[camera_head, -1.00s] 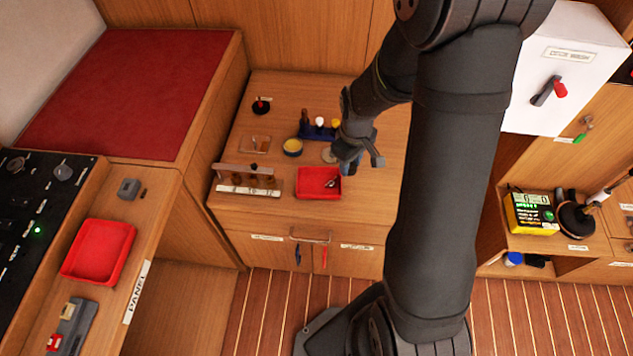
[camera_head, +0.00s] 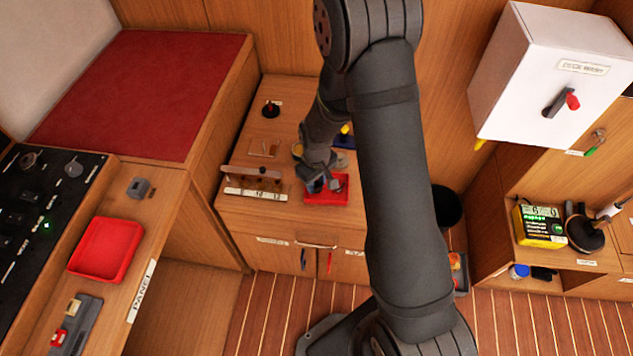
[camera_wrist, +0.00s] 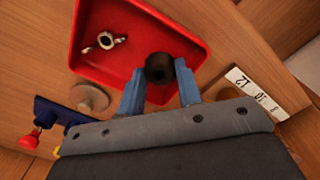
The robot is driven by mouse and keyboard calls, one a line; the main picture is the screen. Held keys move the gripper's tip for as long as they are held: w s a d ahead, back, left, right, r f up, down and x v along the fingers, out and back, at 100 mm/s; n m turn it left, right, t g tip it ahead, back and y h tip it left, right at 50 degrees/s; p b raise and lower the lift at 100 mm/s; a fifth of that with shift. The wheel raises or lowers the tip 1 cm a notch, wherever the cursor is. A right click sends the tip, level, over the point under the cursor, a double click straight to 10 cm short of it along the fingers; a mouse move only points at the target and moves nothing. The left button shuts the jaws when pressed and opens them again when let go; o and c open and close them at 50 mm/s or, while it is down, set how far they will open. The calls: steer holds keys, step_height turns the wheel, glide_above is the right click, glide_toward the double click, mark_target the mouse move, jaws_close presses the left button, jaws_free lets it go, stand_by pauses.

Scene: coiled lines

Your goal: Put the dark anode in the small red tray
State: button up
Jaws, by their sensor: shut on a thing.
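The small red tray (camera_head: 327,200) sits on the wooden worktop, partly covered by my gripper (camera_head: 319,186) in the head view. In the wrist view the tray (camera_wrist: 112,64) fills the upper middle and holds a small metal fitting (camera_wrist: 105,41). My gripper (camera_wrist: 160,80) has its blue fingers shut on the dark anode (camera_wrist: 160,67), a short dark cylinder. The anode appears over the tray's near corner, close to its wall. I cannot tell its exact height or whether it touches the tray. In the head view the anode is not clear.
A wooden rack (camera_head: 257,179) with a numbered strip stands left of the tray. A blue holder (camera_wrist: 52,112) with coloured knobs and a round tan disc (camera_wrist: 90,97) are close by. A larger red tray (camera_head: 106,250) lies on the left panel. A black-based red knob (camera_head: 270,109) stands farther back.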

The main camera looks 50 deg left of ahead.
steer(key=shift+f, duration=0.25)
steer(key=shift+f, duration=0.2)
steer(key=o, duration=0.8)
steer(key=shift+c, duration=0.2)
step_height(320, 180, up, 12)
steer(key=shift+r, duration=0.2)
step_height(320, 180, down, 12)
steer(key=shift+f, duration=0.15)
stand_by(0.4)
